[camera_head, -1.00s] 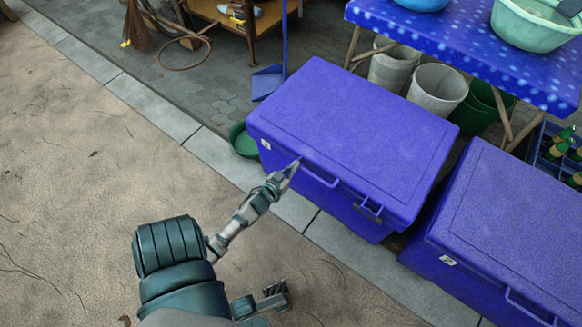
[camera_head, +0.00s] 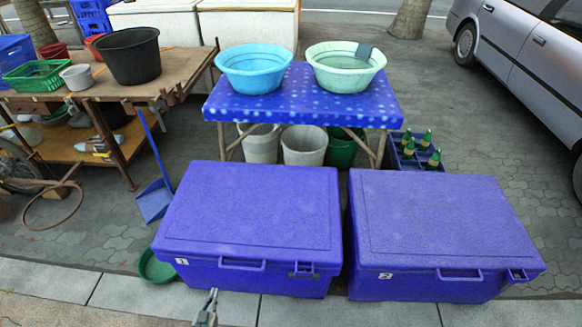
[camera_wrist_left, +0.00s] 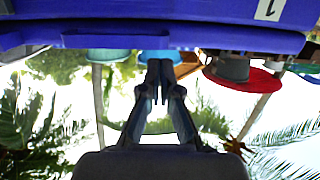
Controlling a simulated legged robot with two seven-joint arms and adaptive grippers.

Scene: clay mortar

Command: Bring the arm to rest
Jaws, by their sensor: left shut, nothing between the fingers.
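My left gripper (camera_head: 211,300) shows at the bottom edge of the head view, in front of the blue cooler box labelled 1 (camera_head: 250,215). Its fingers are together and empty, pointing toward the box's front. In the left wrist view the shut fingertips (camera_wrist_left: 155,98) show in the middle, with the blue box (camera_wrist_left: 150,18) across the top. That view appears upside down. Both cooler lids are closed. I cannot tell whether the gripper touches the box. My right gripper is in neither view.
A second blue cooler box (camera_head: 440,220) labelled 2 stands at the right. Behind are a blue table (camera_head: 300,105) with two basins, buckets and a bottle crate (camera_head: 410,160). A green bowl (camera_head: 155,268) and a blue dustpan (camera_head: 155,200) lie at the left. The pavement in front looks clear.

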